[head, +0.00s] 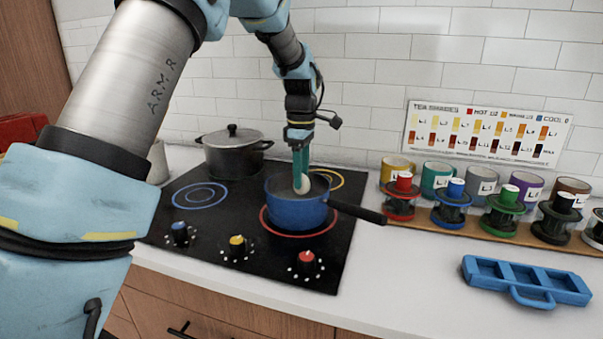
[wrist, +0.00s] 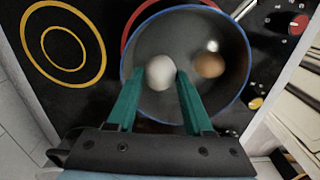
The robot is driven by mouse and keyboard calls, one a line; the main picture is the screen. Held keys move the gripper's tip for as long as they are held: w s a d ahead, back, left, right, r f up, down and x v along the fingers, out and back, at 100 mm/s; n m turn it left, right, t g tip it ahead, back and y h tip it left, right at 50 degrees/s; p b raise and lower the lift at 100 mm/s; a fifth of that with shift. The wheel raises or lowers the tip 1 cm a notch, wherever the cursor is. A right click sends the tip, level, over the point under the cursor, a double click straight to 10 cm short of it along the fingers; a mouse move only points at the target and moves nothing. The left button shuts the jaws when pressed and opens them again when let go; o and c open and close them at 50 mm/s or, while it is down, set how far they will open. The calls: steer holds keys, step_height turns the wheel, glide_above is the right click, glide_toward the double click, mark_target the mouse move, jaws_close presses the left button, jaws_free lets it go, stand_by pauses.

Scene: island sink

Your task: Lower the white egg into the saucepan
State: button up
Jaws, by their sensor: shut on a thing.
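The white egg (head: 303,185) is between the green fingers of my gripper (head: 300,165), at the mouth of the blue saucepan (head: 298,213). In the wrist view my gripper (wrist: 160,85) is shut on the white egg (wrist: 160,70), which shows over the inside of the saucepan (wrist: 128,62). A brown egg (wrist: 210,65) lies in the saucepan to the right of the white egg. I cannot tell whether the white egg touches the pan's bottom. The saucepan stands on the red-ringed burner (head: 270,228), its dark handle (head: 358,211) pointing right.
A grey lidded pot (head: 233,152) stands at the back left of the black cooktop (head: 190,215). A blue tray (head: 525,280) lies at the front right.

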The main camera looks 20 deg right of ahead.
steer(key=shift+f+b, duration=0.8)
steer(key=shift+f, duration=1)
stand_by(0.7)
steer(key=o, duration=0.9)
steer(key=shift+c, duration=0.2)
step_height(320, 180, up, 11)
steer(key=shift+f+b, duration=0.1)
steer(key=shift+b, duration=0.75)
steer(key=shift+s, duration=0.1)
